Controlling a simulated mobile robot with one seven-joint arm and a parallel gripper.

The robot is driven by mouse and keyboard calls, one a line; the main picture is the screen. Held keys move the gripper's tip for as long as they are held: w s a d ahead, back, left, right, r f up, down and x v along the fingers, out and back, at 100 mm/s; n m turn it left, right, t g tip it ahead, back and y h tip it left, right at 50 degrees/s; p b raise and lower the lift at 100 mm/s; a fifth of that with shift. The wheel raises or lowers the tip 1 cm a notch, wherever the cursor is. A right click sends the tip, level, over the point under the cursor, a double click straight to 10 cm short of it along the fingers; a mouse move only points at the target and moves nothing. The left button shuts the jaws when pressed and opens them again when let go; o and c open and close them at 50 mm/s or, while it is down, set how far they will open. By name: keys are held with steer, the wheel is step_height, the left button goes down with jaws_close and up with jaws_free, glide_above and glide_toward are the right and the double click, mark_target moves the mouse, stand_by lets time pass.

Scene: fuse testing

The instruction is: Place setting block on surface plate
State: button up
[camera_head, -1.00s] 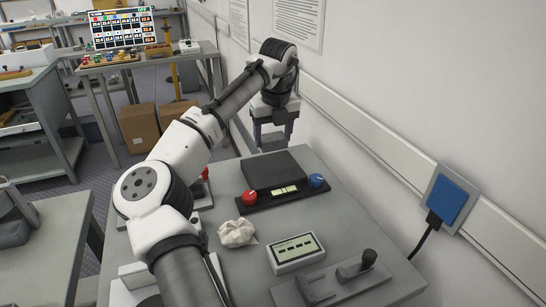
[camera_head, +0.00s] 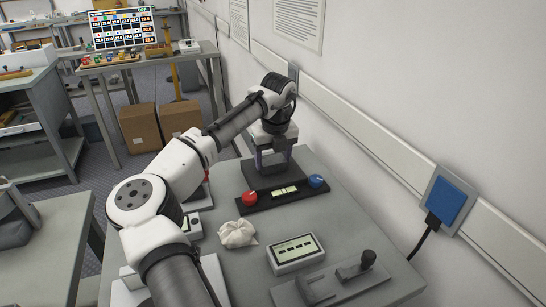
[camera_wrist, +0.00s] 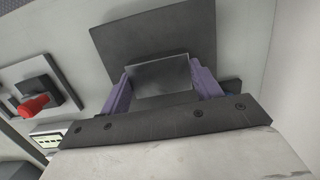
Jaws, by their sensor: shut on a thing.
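The setting block (camera_wrist: 160,78) is a smooth grey block in the wrist view, held between the purple fingers of my gripper (camera_wrist: 158,85). In the head view my gripper (camera_head: 273,160) is over the surface plate (camera_head: 257,179), a thick dark slab behind the red and blue knobs. The slab also shows beyond the block in the wrist view (camera_wrist: 150,32). Whether the block touches the plate or hangs just above it, I cannot tell. My gripper partly hides the plate in the head view.
In front of the plate are a red knob (camera_head: 249,198), a blue knob (camera_head: 316,181) and a small display. A cloth (camera_head: 237,233), a meter (camera_head: 295,253) and a dark fixture (camera_head: 345,278) lie nearer on the table. The wall is close on the right.

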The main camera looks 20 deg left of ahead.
mark_target(275, 164)
steer(key=o, duration=1.5)
steer(key=shift+r, duration=0.1)
steer(key=r, duration=0.4)
steer(key=s+r, duration=0.1)
steer(key=r, duration=0.3)
steer(key=d+r, duration=0.1)
steer(key=r, duration=0.3)
steer(key=shift+s+d+b, duration=0.1)
steer(key=shift+s+b, duration=0.1)
steer(key=shift+b, duration=0.2)
